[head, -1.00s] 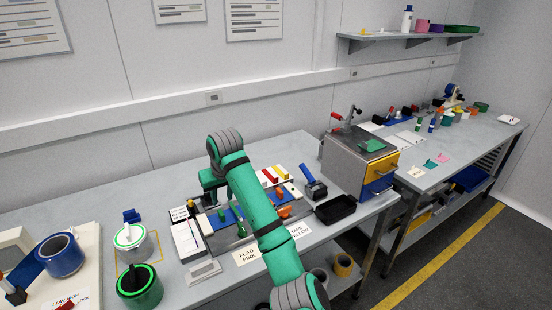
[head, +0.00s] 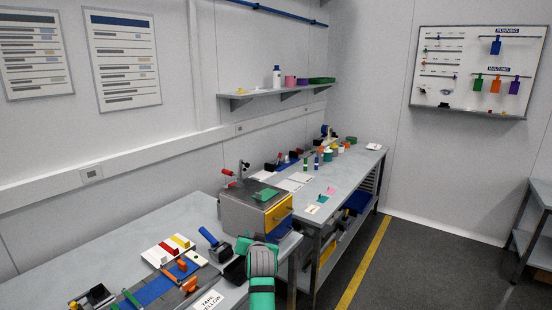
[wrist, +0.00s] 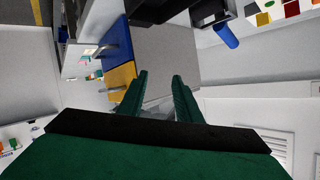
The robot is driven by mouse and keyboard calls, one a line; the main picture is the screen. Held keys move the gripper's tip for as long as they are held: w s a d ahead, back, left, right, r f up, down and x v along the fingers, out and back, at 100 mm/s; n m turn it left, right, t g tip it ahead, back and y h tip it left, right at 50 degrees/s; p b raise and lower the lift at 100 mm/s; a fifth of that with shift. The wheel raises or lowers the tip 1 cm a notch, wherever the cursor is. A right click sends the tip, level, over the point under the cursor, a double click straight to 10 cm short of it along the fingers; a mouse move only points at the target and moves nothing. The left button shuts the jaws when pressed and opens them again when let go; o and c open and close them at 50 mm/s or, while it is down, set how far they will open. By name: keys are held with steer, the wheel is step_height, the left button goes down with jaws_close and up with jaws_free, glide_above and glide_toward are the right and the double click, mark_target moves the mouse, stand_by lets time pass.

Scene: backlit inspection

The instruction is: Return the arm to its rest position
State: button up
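My arm (head: 262,272), green with a grey joint, shows at the bottom centre of the head view, in front of the near bench. My gripper is out of sight in the head view. In the wrist view my gripper (wrist: 160,78) has its two dark green fingers apart, with nothing held between them. Beyond the fingers is a grey box face with yellow and blue drawer fronts (wrist: 121,80).
The near bench (head: 60,280) holds a grey box with a yellow drawer (head: 278,213), a black tray (head: 235,269) and a blue-handled tool (head: 209,237). A second bench (head: 345,172) stands behind. Floor (head: 420,265) is clear at right.

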steer(key=s+d+f+h, duration=0.1)
steer(key=s+d+f, duration=0.2)
steer(key=s+f, duration=0.4)
steer(key=s+d+f+h, duration=0.1)
steer(key=s+d+f, duration=0.25)
steer(key=f, duration=0.55)
steer(key=s+d+f+t, duration=0.1)
steer(key=s+f, duration=0.5)
steer(key=s, duration=0.5)
steer(key=s+f, duration=0.5)
steer(key=s, duration=0.7)
steer(key=s+r+n, duration=0.1)
steer(key=s, duration=2)
steer(key=s+r, duration=1.1)
steer(key=s, duration=0.4)
steer(key=shift+s+n+t, duration=0.2)
steer(key=shift+n+t, duration=0.2)
